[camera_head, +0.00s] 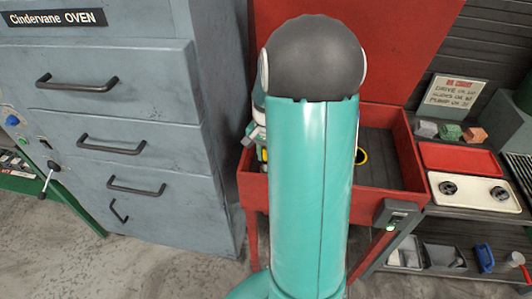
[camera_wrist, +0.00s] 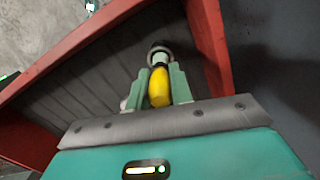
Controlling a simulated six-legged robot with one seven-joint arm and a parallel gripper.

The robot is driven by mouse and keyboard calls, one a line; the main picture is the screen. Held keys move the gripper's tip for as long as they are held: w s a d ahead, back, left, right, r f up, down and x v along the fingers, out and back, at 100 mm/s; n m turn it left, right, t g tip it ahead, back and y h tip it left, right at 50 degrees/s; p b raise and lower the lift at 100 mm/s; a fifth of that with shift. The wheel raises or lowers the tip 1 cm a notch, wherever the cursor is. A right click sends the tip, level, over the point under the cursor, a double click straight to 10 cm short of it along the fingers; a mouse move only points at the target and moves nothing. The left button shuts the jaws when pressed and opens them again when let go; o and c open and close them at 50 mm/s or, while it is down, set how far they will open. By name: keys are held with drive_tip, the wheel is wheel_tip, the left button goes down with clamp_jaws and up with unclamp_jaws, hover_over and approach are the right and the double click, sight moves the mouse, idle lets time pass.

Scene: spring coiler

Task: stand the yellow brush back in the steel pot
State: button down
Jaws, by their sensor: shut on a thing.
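In the wrist view the yellow brush (camera_wrist: 159,88) is between the two green fingers of my gripper (camera_wrist: 161,80), which is shut on it. Only a short yellow length shows. A small round grey, dark-centred thing (camera_wrist: 159,50) shows just beyond the fingertips, in line with the brush. I cannot tell whether it is the steel pot's mouth or part of the brush.
The red-walled tray (camera_head: 405,160) has a dark slatted floor; its wall also shows in the wrist view (camera_wrist: 75,50). A yellow-and-black round thing (camera_head: 361,156) shows right of my arm.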

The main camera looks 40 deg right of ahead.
drive_tip(key=shift+f, duration=1.85)
drive_tip(key=c, duration=1.2)
unclamp_jaws()
drive_tip(key=shift+o, duration=0.2)
drive_tip(key=r, duration=1.4)
drive_tip(key=shift+w+d, duration=0.1)
drive_tip(key=shift+d, duration=0.1)
drive_tip(key=shift+f, duration=0.1)
